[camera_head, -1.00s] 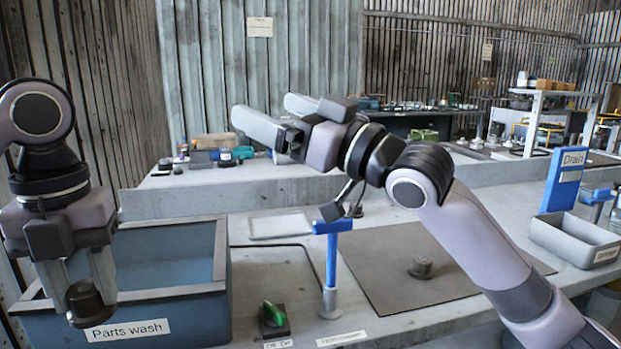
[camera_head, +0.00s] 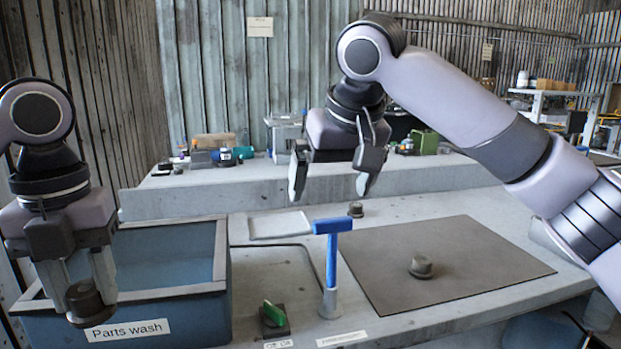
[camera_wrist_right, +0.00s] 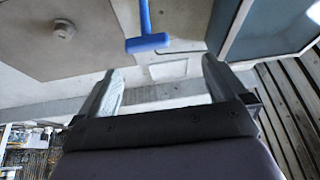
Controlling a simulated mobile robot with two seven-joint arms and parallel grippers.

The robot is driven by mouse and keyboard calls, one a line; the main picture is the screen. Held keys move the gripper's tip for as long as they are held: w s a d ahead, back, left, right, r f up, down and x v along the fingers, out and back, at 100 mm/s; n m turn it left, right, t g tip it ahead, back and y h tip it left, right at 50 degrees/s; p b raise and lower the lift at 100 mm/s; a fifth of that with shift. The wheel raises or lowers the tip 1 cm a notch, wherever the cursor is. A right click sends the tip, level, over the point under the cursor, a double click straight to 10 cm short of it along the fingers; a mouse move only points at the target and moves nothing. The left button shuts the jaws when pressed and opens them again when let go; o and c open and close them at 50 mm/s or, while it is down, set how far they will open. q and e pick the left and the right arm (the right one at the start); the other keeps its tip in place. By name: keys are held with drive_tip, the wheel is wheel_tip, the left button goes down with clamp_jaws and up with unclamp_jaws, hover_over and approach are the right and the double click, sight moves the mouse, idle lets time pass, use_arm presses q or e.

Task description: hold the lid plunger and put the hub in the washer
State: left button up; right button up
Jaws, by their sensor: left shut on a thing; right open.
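The washer, a blue-grey open bin labelled "Parts wash" (camera_head: 170,307), stands at the left; part of it also shows in the right wrist view (camera_wrist_right: 270,30). My left gripper (camera_head: 85,297) is shut on a dark round knob (camera_head: 84,298), apparently the lid plunger, at the bin's front left. A grey flanged round piece, apparently the hub (camera_head: 421,266), sits upright on the dark mat (camera_head: 375,285); it also shows in the right wrist view (camera_wrist_right: 62,28). My right gripper (camera_head: 328,190) is open and empty, pointing down above the bench behind the blue T-handle.
A blue T-handle (camera_head: 332,250) stands upright between bin and mat. A green-topped switch (camera_head: 273,318) is at the front edge. A raised ledge (camera_head: 440,172) runs along the back.

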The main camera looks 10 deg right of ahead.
sight(332, 234)
drive_tip(key=shift+m+g+h, duration=0.3)
drive_tip(key=shift+g+h, duration=0.1)
drive_tip(key=x, duration=0.3)
drive_tip(key=d+x, duration=0.1)
drive_tip(key=x, duration=0.7)
drive_tip(key=shift+s+d+f, duration=0.15)
drive_tip(key=shift+f, duration=0.1)
